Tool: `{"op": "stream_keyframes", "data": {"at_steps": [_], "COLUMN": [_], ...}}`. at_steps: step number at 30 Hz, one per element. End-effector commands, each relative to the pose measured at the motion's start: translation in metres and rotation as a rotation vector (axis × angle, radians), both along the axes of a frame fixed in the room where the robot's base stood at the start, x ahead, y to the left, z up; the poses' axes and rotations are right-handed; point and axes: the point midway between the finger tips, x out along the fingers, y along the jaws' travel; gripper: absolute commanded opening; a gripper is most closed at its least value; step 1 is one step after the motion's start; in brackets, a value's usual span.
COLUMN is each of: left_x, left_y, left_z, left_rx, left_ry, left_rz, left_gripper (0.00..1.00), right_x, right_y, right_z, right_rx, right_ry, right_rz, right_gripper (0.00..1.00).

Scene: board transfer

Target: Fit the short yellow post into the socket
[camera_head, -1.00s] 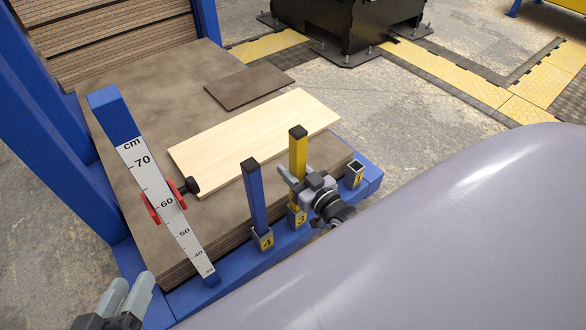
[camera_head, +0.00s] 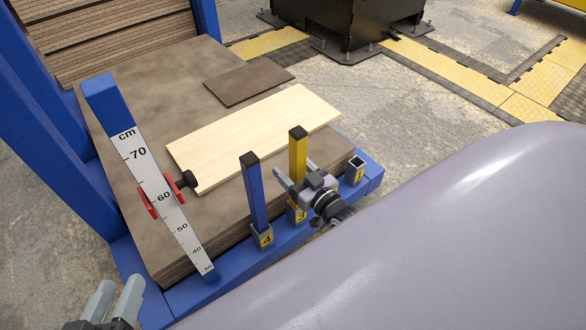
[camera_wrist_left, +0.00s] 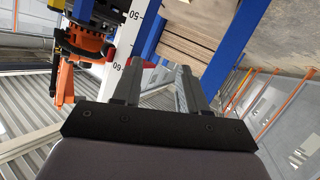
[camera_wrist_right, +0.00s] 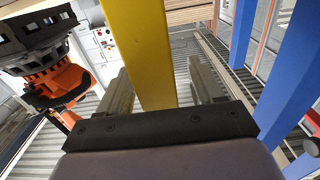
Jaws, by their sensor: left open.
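The yellow post (camera_head: 298,155) has a black top and stands upright at the socket marked 3 (camera_head: 298,212). Its lower part is partly hidden by my right gripper (camera_head: 284,185). In the right wrist view the yellow post (camera_wrist_right: 141,50) passes between the two fingers of my right gripper (camera_wrist_right: 160,85), with a visible gap on the right side. An empty open-topped socket (camera_head: 355,172) stands at the right end of the blue rail. My left gripper (camera_head: 112,300) is open and empty at the bottom left. It is also empty in the left wrist view (camera_wrist_left: 158,80).
A blue post (camera_head: 256,195) stands in the socket marked 4 (camera_head: 263,238). A slanted centimetre scale (camera_head: 155,185) with a red-and-black clamp rises at the left. A pale board (camera_head: 255,138) and a small dark board (camera_head: 245,83) lie on the brown stack (camera_head: 150,75).

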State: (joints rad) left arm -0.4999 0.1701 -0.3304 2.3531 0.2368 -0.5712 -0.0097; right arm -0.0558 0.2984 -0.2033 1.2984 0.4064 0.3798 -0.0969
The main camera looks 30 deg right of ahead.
Motion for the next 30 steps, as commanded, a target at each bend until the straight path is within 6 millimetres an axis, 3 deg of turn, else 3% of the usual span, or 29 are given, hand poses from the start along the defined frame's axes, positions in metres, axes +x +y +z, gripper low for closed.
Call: {"op": "stream_keyframes", "data": {"at_steps": [7,19,30], "left_x": [-0.001,0.003,0.004], "left_y": [-0.001,-0.013,-0.013], "left_z": [0.001,0.002,0.0], "left_rx": [-0.008,-0.063,-0.06], "left_ry": [0.014,0.099,0.102], "left_rz": [-0.003,-0.024,-0.02], "left_gripper": [0.43,0.43,0.43], "right_x": [-0.01,-0.065,-0.071], "right_y": [-0.001,-0.005,-0.006], "right_z": [-0.001,0.001,0.0], "right_rx": [0.0,-0.001,-0.001], "right_ry": [0.006,0.003,0.0], "right_rz": [0.0,0.0,0.0], "right_gripper": [0.66,0.66,0.66]}}
